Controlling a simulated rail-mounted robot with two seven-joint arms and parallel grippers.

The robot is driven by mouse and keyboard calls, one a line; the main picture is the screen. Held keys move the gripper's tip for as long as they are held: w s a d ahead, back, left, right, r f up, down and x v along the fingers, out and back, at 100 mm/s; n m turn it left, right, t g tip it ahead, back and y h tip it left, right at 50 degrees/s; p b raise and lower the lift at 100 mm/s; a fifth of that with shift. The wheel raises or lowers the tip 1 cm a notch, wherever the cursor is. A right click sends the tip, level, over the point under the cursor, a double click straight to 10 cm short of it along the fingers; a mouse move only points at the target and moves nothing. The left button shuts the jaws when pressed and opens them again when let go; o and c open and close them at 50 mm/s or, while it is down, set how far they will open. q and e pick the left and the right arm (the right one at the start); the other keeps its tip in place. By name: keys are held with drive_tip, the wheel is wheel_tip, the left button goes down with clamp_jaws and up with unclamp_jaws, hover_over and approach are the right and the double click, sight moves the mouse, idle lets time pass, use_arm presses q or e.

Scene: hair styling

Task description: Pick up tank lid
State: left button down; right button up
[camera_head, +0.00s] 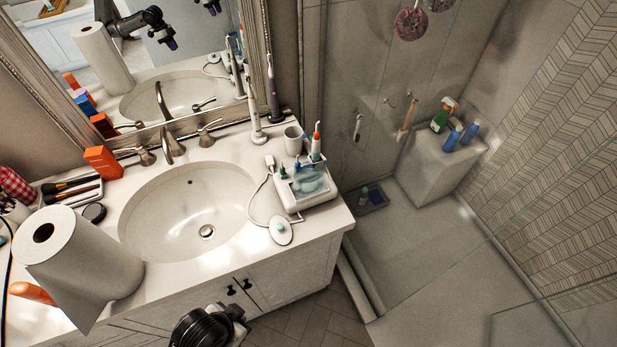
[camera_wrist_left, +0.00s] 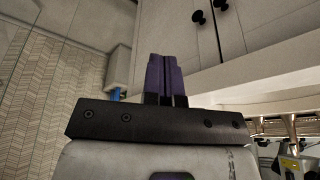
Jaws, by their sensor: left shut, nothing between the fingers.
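A white water flosser (camera_head: 303,187) with a see-through bluish tank (camera_head: 310,181) stands at the right front of the counter. I cannot clearly make out the tank lid as a separate part. A white oval piece with a green spot (camera_head: 281,231) lies in front of it, by a thin white cord. In the left wrist view my left gripper (camera_wrist_left: 165,62) has its purple fingers together, empty, below the level of the counter before the cabinet doors (camera_wrist_left: 248,35). In the head view a black part of my arm shows at the bottom, its fingers hidden. My right gripper is not seen.
The sink (camera_head: 190,210) is left of the flosser. A paper towel roll (camera_head: 85,265) and orange box (camera_head: 103,162) are at left. The glass-walled shower (camera_head: 420,245) is at right.

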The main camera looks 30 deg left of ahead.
use_arm(q)
drive_tip(key=c, duration=1.8)
unclamp_jaws()
drive_tip(key=o, duration=1.6)
drive_tip(key=shift+o, duration=0.2)
drive_tip(key=shift+s+a, duration=0.1)
